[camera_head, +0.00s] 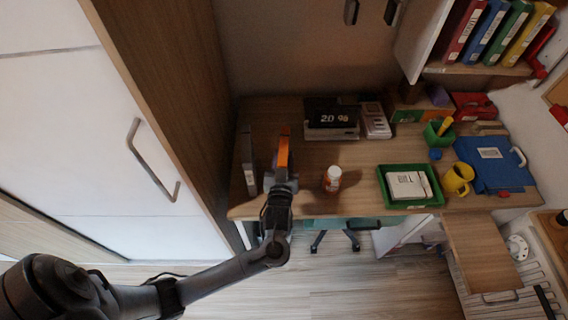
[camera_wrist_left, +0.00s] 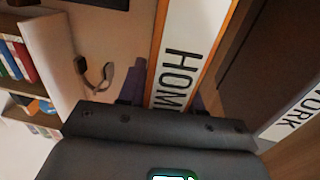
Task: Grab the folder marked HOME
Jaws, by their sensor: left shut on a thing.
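The orange folder marked HOME (camera_head: 283,152) stands upright near the left end of the desk. Its white label, lettered HOM with the rest hidden, shows in the left wrist view (camera_wrist_left: 187,45). My left gripper (camera_head: 281,177) is shut on this folder's near edge. In the left wrist view its fingers (camera_wrist_left: 165,92) sit on either side of the spine. A dark folder (camera_head: 249,165) stands apart to the left; its label marked WORK (camera_wrist_left: 296,115) shows at the right of the wrist view. I cannot tell whether the orange folder touches the desk. My right gripper is out of view.
A pill bottle (camera_head: 332,179) stands right of my left gripper. A green tray (camera_head: 409,170), yellow mug (camera_head: 457,179) and blue binder (camera_head: 493,163) lie rightward. A tall wooden cabinet panel (camera_head: 180,80) borders the left.

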